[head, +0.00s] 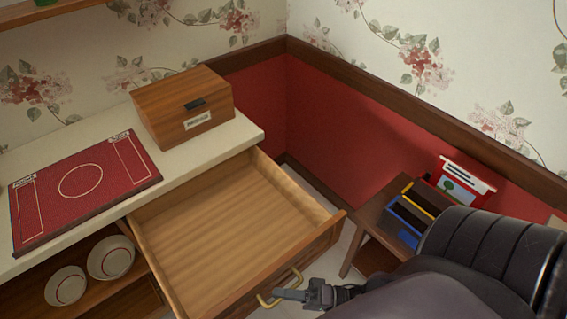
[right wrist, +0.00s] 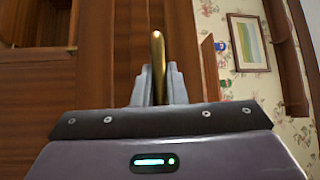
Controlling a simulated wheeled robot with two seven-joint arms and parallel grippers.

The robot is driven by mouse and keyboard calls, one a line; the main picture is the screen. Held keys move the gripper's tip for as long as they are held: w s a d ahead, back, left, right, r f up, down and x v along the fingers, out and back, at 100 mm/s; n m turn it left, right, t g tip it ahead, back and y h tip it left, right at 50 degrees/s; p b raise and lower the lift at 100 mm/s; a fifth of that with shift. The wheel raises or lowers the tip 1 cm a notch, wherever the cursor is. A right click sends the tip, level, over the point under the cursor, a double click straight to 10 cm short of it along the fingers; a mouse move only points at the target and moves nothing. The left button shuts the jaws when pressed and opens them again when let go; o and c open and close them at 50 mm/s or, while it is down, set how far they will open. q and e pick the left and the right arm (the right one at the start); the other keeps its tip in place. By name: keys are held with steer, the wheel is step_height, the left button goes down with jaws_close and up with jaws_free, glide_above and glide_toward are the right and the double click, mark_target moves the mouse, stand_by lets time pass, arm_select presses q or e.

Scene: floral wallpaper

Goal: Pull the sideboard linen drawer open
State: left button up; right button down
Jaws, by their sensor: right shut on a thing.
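The sideboard linen drawer (head: 215,235) is a wooden drawer pulled well out from under the pale sideboard top (head: 205,150). Its inside is bare and empty. A brass handle (head: 283,288) sits on the drawer front, and it also shows in the right wrist view (right wrist: 158,55). My right gripper (head: 290,294) is at the handle, with its two fingers (right wrist: 156,85) closed on either side of the brass bar. My left gripper is not in view.
White bowls (head: 110,258) stand on the shelf below. A small side table (head: 372,215) with a blue caddy (head: 408,222) stands close to the drawer's right.

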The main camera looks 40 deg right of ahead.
steer(key=c, duration=1.5)
jaws_free()
steer(key=b+v, duration=0.2)
steer(key=v, duration=0.6)
steer(key=shift+a, duration=0.1)
